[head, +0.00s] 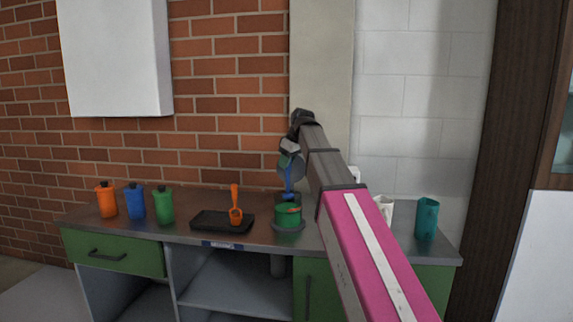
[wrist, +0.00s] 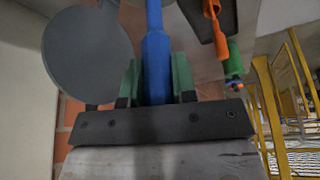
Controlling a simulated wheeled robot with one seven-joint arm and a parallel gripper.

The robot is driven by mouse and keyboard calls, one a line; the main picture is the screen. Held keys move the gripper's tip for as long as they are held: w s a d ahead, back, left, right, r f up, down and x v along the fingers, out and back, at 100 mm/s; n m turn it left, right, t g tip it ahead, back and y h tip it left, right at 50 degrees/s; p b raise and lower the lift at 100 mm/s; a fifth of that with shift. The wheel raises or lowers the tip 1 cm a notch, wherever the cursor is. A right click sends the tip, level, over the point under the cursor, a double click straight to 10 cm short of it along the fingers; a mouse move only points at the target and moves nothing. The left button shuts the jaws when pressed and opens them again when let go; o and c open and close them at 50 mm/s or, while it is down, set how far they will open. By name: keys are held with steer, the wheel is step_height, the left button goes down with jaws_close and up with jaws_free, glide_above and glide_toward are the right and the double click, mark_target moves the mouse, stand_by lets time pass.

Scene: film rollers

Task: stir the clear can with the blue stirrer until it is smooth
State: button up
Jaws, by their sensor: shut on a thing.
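My gripper (head: 291,163) is above the middle of the bench, pointing down, and is shut on the blue stirrer (head: 288,181). In the wrist view the stirrer's blue handle (wrist: 156,60) stands between the green finger pads (wrist: 157,82).
A black tray (head: 205,222) with an orange stirrer (head: 235,207) lies left of the green can. Orange (head: 106,201), blue (head: 136,202) and green (head: 164,206) bottles stand further left. A teal cup (head: 427,219) stands at right. A grey disc (wrist: 88,55) fills the wrist view's upper left.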

steer(key=shift+r, duration=3.5)
